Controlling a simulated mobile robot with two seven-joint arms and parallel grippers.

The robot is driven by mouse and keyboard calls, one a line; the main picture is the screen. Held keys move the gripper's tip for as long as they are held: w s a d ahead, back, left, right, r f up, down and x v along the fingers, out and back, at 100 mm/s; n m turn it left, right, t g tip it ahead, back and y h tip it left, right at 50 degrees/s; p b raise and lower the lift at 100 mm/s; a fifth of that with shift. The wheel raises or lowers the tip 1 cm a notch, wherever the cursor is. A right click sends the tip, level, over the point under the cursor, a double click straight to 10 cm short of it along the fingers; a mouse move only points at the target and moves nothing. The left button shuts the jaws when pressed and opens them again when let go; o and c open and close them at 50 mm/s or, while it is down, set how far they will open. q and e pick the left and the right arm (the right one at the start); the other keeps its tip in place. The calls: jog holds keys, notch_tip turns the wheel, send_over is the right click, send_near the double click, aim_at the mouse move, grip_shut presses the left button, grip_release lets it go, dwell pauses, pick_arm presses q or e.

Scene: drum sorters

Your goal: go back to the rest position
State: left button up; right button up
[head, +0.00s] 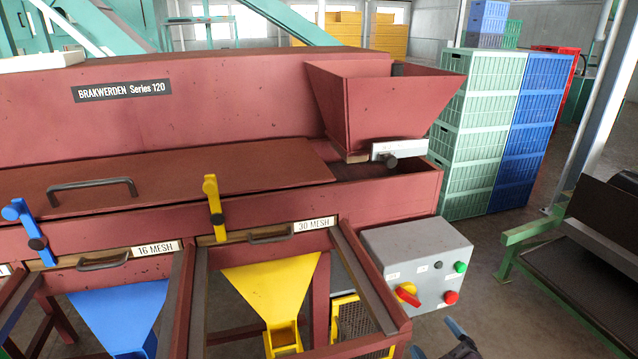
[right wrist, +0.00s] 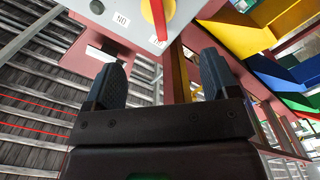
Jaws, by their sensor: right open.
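My right gripper (head: 440,342) shows only in part at the bottom edge of the head view, right of centre and below the grey control box (head: 415,258). In the right wrist view my right gripper (right wrist: 162,80) is open, with its two dark fingers wide apart and nothing between them. The fingers appear clear of the box. My left gripper is not in view.
The red sorter (head: 250,85) fills the left and middle, with a hopper (head: 385,105), blue chute (head: 115,312) and yellow chute (head: 272,285). Green crates (head: 475,130) and blue crates (head: 530,130) stand behind. A green-framed conveyor (head: 600,255) is at right. Floor between is clear.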

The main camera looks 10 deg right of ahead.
jog(key=s+f+m+g+h, duration=0.2)
jog(key=s+f+m+g, duration=0.4)
jog(key=s+f+m, duration=0.3)
jog(key=s+f, duration=0.4)
jog(key=f, duration=0.1)
jog(key=shift+f+m, duration=0.25)
jog(key=shift+m, duration=0.05)
